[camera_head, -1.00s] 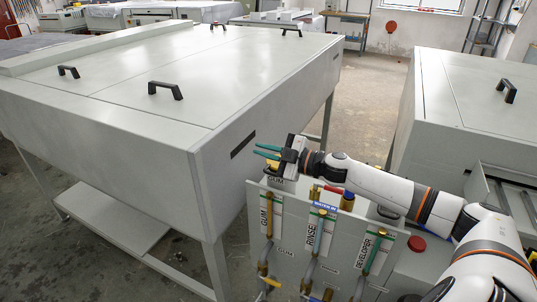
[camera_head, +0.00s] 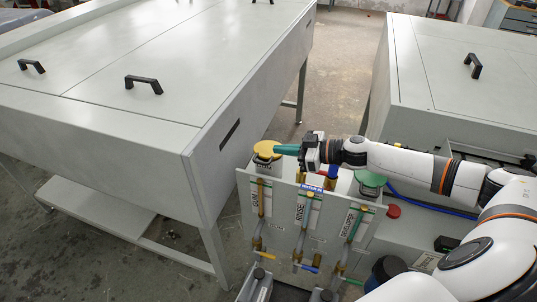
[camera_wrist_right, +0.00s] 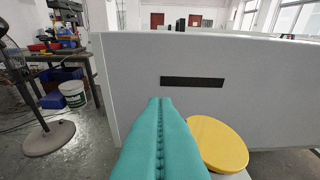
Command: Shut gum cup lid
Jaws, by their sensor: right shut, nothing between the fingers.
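The yellow gum cup lid (camera_head: 266,147) is at the left back of the panel unit, above the GUM label. It also shows in the right wrist view (camera_wrist_right: 218,143) as a round yellow disc to the right of the fingers. It looks roughly level over the cup, but I cannot tell whether it is fully seated. My right gripper (camera_head: 286,150) has its teal fingers together and empty, their tips at the lid's right edge in the head view. The fingers (camera_wrist_right: 160,140) also fill the lower middle of the wrist view. Contact with the lid is unclear. My left gripper is not in view.
A large grey machine (camera_head: 190,110) stands close behind and left of the lid. Another grey machine (camera_head: 450,90) stands at right.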

